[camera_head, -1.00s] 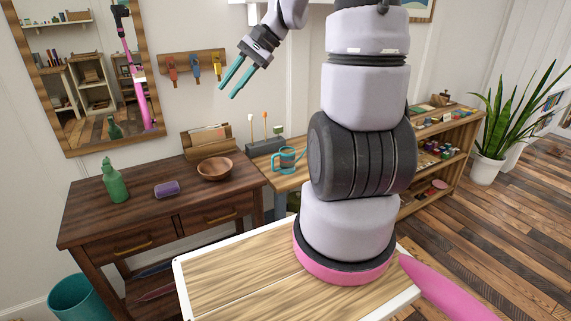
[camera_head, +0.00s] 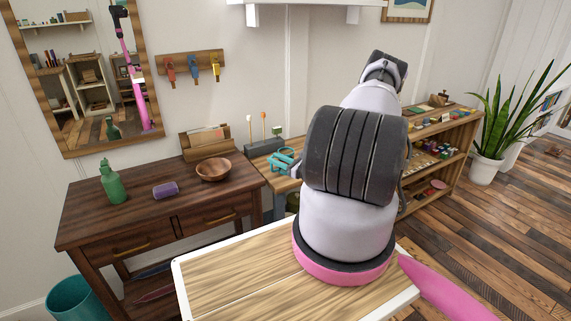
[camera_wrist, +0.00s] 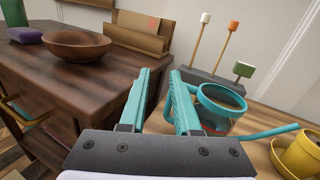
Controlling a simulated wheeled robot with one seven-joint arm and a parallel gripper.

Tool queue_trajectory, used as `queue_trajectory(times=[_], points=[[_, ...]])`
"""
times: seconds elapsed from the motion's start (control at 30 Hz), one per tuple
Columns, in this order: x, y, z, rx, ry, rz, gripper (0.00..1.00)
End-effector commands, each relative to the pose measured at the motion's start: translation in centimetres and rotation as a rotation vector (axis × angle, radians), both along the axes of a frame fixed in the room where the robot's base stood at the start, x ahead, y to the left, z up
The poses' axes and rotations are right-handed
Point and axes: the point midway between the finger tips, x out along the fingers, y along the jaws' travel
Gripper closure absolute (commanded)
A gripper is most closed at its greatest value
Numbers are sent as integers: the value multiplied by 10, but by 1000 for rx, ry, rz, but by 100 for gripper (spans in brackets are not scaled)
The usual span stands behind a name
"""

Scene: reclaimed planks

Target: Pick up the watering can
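The teal watering can (camera_wrist: 222,108) stands on the lighter wooden table, its long spout pointing right in the wrist view. My gripper (camera_wrist: 163,74) has two teal fingers spread with a gap between them, and I see nothing held. Its right finger is close to the can's left side and overlaps it in the wrist view. In the head view, the can and fingers are a small, mixed teal patch, partly behind my arm.
A yellow pot (camera_wrist: 300,155) stands right of the can. A grey block with upright sticks (camera_wrist: 213,82) is behind it. The dark desk (camera_head: 90,215) at left holds a wooden bowl (camera_head: 213,169), a green bottle (camera_head: 114,182) and a purple roll (camera_head: 165,189).

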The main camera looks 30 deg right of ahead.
Motion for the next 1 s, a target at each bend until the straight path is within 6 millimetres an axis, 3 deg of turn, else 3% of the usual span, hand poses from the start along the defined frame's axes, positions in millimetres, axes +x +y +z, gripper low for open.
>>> queue_trajectory(times=[0.03, 0.1, 0.27, 1.0], points=[[-5, -6, -19, 32, 15, -55, 69], [-9, -15, -37, 61, 28, -119, 69], [-13, -23, -59, 92, 47, -193, 69], [77, 0, -62, 92, 47, -198, 69]])
